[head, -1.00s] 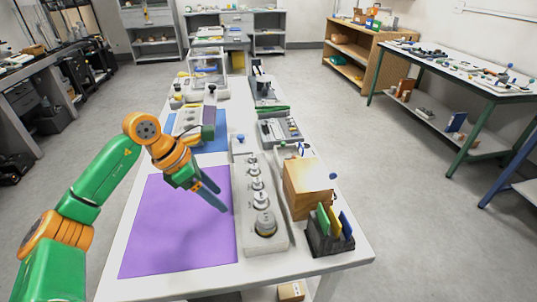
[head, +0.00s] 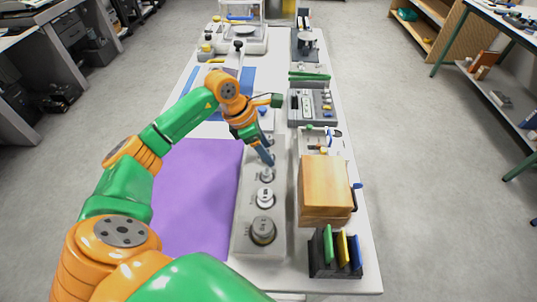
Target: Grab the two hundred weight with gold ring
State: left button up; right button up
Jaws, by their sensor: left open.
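A row of silver knobbed weights sits in a long pale grey block (head: 244,240). The largest weight (head: 263,231) is at the near end and shows a gold ring around its base. A middle-sized weight (head: 265,198) and a smaller weight (head: 267,174) stand behind it. The labels are too small to read, so I cannot tell which is the two hundred. My left gripper (head: 268,160) is open and points down at the far part of the row, just behind the smaller weight. It hides the weights there. My right gripper is not in view.
A purple mat (head: 195,200) lies bare left of the block. A wooden box (head: 326,183) and a dark holder with coloured cards (head: 335,258) stand close on the right. A grey device (head: 312,106) and a balance (head: 235,38) stand farther back.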

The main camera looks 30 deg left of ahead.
pick_arm(q)
jog(key=shift+w, duration=0.1)
jog(key=shift+s, duration=0.25)
jog(key=c, duration=0.8)
jog(key=shift+w, duration=0.1)
grip_shut()
jog(key=shift+r, duration=0.1)
